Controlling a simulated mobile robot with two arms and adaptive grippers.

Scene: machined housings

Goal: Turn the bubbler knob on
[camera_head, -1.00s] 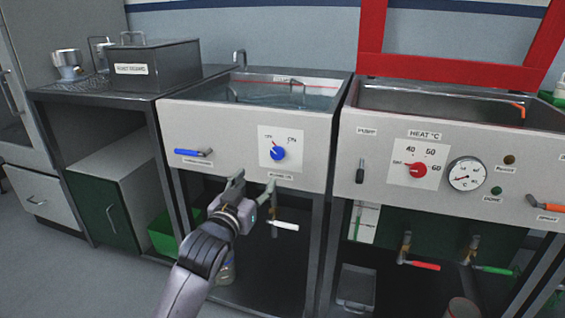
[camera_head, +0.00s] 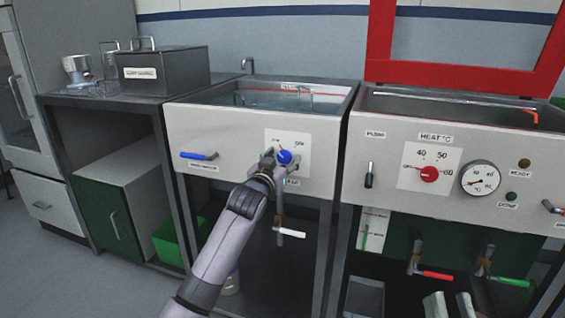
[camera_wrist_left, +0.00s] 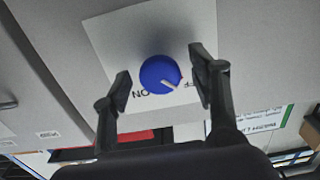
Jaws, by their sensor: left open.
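The blue bubbler knob (camera_head: 284,157) sits on a white dial plate on the front of the left sink. In the left wrist view the knob (camera_wrist_left: 159,75) appears upside down, its white pointer towards the OFF label. My left gripper (camera_head: 279,166) is open in front of the knob. In the left wrist view its fingers (camera_wrist_left: 163,80) stand on either side of the knob, with gaps and no visible contact. My right gripper (camera_head: 451,306) shows at the bottom edge, its two fingers apart and empty.
A blue-handled lever (camera_head: 199,156) is left of the dial. A white-handled tap (camera_head: 290,233) hangs below. The right-hand unit has a red heat knob (camera_head: 429,174) and a gauge (camera_head: 480,179). A grey lidded box (camera_head: 165,72) stands on the left counter.

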